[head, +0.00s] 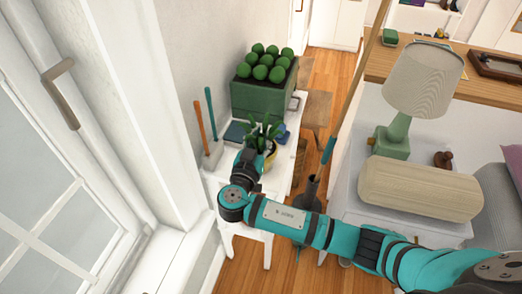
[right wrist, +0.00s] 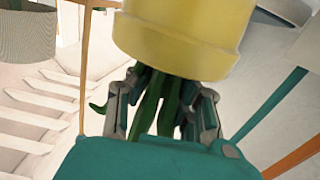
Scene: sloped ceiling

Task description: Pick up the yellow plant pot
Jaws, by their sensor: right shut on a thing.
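The yellow plant pot (head: 270,156) with long green leaves shows in the head view above the white side table (head: 277,180), partly hidden by my right wrist. My right gripper (head: 258,147) is at the plant, its fingertips mostly hidden there. In the right wrist view the yellow pot (right wrist: 185,35) fills the top, and the green leaves hang between the fingers of my right gripper (right wrist: 168,90). The fingers are shut on the plant at the pot's rim. I cannot tell whether the pot touches the table. My left gripper is not in view.
A green planter (head: 262,98) with round plants stands behind the pot. Orange and teal-handled tools (head: 211,140) stand left of it, and a blue item (head: 281,131) lies close by. A lamp (head: 423,80) and a beige cushion (head: 420,188) are at right. The window wall is close at left.

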